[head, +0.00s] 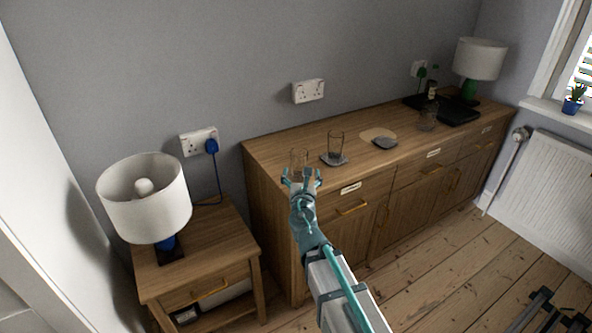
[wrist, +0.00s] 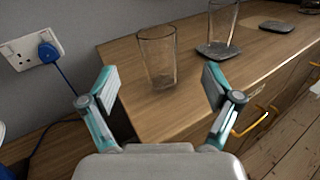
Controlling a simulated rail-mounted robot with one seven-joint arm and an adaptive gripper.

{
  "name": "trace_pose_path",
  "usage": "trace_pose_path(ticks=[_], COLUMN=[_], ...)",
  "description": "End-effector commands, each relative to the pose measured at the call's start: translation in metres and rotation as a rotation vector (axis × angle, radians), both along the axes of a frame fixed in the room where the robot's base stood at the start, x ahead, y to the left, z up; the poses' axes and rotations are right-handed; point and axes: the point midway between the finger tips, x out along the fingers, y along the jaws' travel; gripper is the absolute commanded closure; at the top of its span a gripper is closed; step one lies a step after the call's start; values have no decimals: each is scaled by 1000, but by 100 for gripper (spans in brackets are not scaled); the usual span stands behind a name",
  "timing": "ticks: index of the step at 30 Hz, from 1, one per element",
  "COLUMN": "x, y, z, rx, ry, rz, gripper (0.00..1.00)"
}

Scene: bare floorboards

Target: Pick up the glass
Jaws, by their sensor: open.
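A clear glass (head: 298,160) stands upright near the left end of the wooden sideboard. It also shows in the wrist view (wrist: 158,58), ahead of my gripper and roughly between its fingers. My gripper (head: 302,176) is open and empty at the sideboard's front edge; in the wrist view its fingers (wrist: 160,82) are spread wide, apart from the glass. A second clear glass (head: 335,145) stands on a dark coaster to the right; it also shows in the wrist view (wrist: 221,22), cut off at the top.
The sideboard (head: 265,152) carries dark coasters (head: 385,142), a round mat (head: 372,133), a bottle (head: 432,89) and a far lamp (head: 480,60). A bedside table (head: 215,235) with a white lamp (head: 146,200) stands left. A blue plug (wrist: 48,52) and cable are on the wall.

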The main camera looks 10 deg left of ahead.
Motion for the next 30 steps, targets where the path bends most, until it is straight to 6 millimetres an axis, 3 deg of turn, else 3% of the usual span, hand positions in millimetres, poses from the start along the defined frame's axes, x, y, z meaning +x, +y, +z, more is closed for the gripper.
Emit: trace_pose_path(ticks=[5, 15, 23, 30], x=[4, 48, 63, 96], y=[6, 12, 13, 18], z=[-1, -1, -1, -1], rx=[-91, -92, -91, -90], ry=[-8, -7, -6, -6], rz=[24, 21, 21, 20], gripper=[11, 11, 11, 11])
